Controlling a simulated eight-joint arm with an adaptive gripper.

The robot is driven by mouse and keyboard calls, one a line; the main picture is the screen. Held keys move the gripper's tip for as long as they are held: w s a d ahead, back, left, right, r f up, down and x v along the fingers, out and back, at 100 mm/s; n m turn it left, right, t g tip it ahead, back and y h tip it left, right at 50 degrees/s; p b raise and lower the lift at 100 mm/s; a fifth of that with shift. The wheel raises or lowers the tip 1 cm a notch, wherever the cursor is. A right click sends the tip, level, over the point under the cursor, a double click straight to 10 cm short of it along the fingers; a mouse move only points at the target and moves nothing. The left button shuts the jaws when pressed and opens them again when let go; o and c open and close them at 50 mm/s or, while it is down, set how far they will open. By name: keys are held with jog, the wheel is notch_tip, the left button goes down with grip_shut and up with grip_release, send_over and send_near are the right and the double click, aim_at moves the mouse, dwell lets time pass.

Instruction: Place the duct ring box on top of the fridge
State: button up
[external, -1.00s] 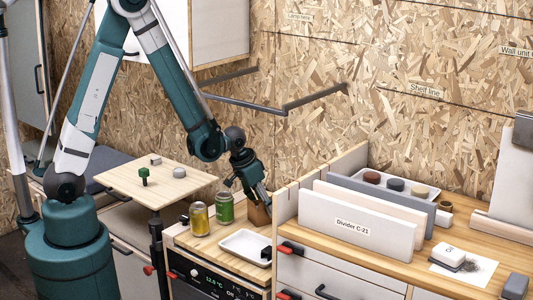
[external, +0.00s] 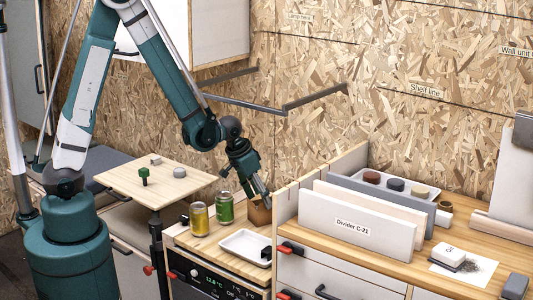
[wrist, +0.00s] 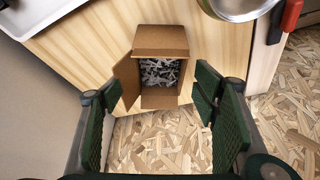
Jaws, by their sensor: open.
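The duct ring box (external: 260,213) is a small brown cardboard box at the back of the wooden top (external: 190,240) of the unit with a temperature display, which appears to be the fridge. In the wrist view the box (wrist: 160,42) stands near the edge of the wood, its flaps open and grey-white shredded-looking filling inside. My gripper (external: 247,194) is open just above the box, apart from it. In the wrist view its green fingers (wrist: 163,112) are spread wide with nothing between them. The box is partly hidden by a finger in the external view.
A raised wooden board (external: 153,183) stands to the left. The divider counter (external: 357,225) borders the right.

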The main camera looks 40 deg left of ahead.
jog(key=shift+p+v, duration=0.4)
jog(key=shift+v, duration=1.45)
